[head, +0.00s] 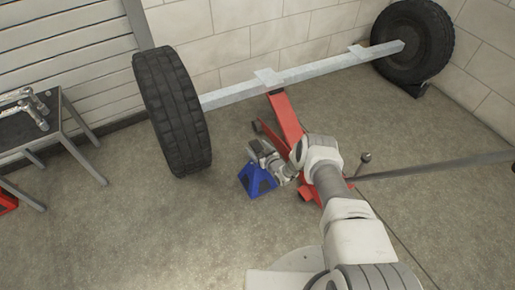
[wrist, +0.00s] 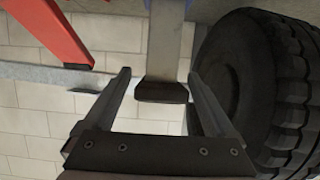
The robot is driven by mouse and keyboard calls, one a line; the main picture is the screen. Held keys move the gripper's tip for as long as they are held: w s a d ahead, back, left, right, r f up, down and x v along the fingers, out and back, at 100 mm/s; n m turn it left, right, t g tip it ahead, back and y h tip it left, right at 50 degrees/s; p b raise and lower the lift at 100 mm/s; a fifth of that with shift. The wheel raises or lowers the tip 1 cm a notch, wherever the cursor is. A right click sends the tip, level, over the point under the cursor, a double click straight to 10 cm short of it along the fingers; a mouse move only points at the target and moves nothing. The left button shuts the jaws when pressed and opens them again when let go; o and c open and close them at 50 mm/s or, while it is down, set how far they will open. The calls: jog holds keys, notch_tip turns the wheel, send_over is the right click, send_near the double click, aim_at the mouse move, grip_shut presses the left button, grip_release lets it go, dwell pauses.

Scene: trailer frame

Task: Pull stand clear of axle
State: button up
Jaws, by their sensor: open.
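The blue stand (head: 258,180) is upright on the floor in front of the axle (head: 240,92), apart from it in the head view. My gripper (head: 260,152) is at the stand's top and partly hides it. In the upside-down wrist view, my gripper (wrist: 160,80) is open. The stand's grey post (wrist: 165,45) and dark saddle (wrist: 162,92) show between the fingers, with a gap on each side. The axle (wrist: 45,75) runs behind them.
A red floor jack (head: 284,115) reaches under the axle, right of the stand; its handle (head: 430,167) extends right. Tires (head: 172,110) and (head: 413,45) are on both axle ends. A table (head: 60,130) with metal parts stands left. Floor in front of the stand is clear.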

jog(key=shift+s+d+r+p, duration=0.25)
jog(key=shift+s+p, duration=0.15)
jog(key=p+v, duration=0.6)
jog(key=v, duration=1)
jog(key=shift+s+p, duration=0.2)
jog(key=shift+p, duration=0.15)
jog(key=shift+d, duration=0.1)
